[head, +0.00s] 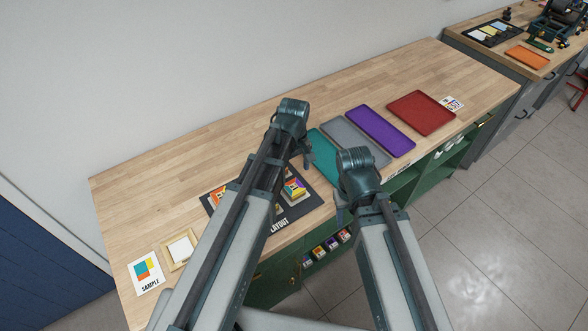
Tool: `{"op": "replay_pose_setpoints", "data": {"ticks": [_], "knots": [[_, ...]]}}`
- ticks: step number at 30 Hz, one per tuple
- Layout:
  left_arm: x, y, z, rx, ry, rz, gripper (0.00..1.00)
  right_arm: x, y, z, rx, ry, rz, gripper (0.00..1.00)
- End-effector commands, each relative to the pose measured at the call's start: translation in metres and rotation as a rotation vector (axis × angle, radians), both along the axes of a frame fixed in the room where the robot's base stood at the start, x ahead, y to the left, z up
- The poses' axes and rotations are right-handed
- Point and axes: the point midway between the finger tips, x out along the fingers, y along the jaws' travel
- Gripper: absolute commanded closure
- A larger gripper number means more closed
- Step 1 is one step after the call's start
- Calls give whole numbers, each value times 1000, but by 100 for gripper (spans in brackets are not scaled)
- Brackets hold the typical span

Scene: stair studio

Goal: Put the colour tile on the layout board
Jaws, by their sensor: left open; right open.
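The dark layout board (311,204), marked LAYOUT, lies on the wooden bench, partly hidden by my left arm. A multicoloured tile (294,189) with yellow, purple and orange sits on its right part. An orange-patterned tile (217,196) shows at its left part. I cannot tell which tile is the task's colour tile. My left gripper (308,161) is open above the bench, just beyond the board's right part, with no tile seen in it. My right gripper (341,217) is open near the bench's front edge, right of the board, and looks empty.
Teal (323,152), grey (350,140), purple (381,131) and red (421,112) trays lie to the right. A SAMPLE card (146,272) and wooden frame (181,249) lie at left. Small tiles (331,243) sit on a green shelf below. The back of the bench is clear.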

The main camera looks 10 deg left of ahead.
Motion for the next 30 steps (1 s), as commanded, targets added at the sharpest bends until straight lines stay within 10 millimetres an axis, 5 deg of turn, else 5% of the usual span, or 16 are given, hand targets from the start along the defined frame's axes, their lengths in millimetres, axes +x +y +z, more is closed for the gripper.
{"op": "replay_pose_setpoints", "data": {"ticks": [1,7,25,30], "knots": [[0,0,16,0,0,0,0,0,0,16,0,0,0,50],[0,0,33,0,0,0,0,0,0,33,0,0,1,50],[0,0,33,0,0,-3,0,0,0,33,0,0,1,50],[-15,10,33,-1,-11,-110,0,0,0,33,0,0,1,50]]}}
